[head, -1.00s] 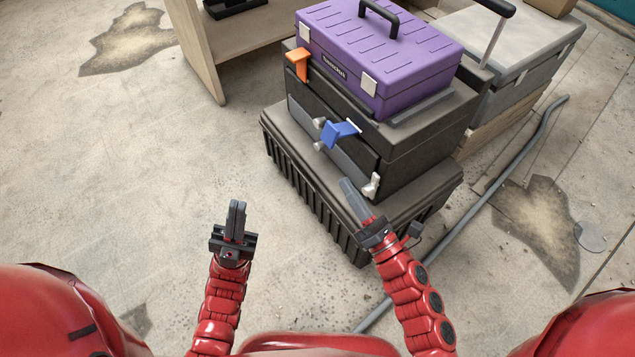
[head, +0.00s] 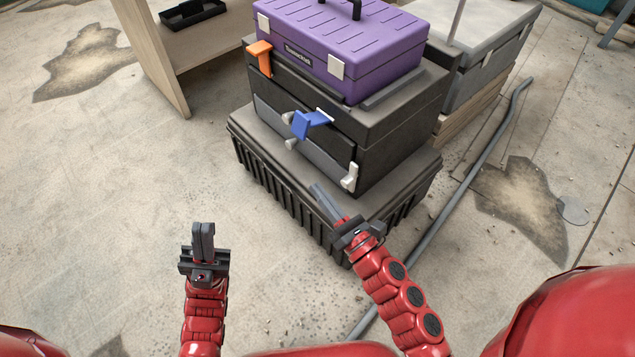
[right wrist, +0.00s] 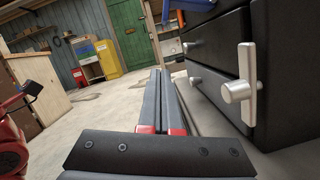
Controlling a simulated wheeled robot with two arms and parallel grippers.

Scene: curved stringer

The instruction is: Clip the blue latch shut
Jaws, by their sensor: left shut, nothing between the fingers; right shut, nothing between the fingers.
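My left gripper (head: 203,232) is shut and empty over the floor, left of the boxes.
A purple toolbox (head: 345,45) stands on the black one, which rests on a larger ribbed black case (head: 290,190). A wooden shelf (head: 150,60) is at the left. A grey pipe (head: 480,150) lies at the right. The floor in front is clear.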

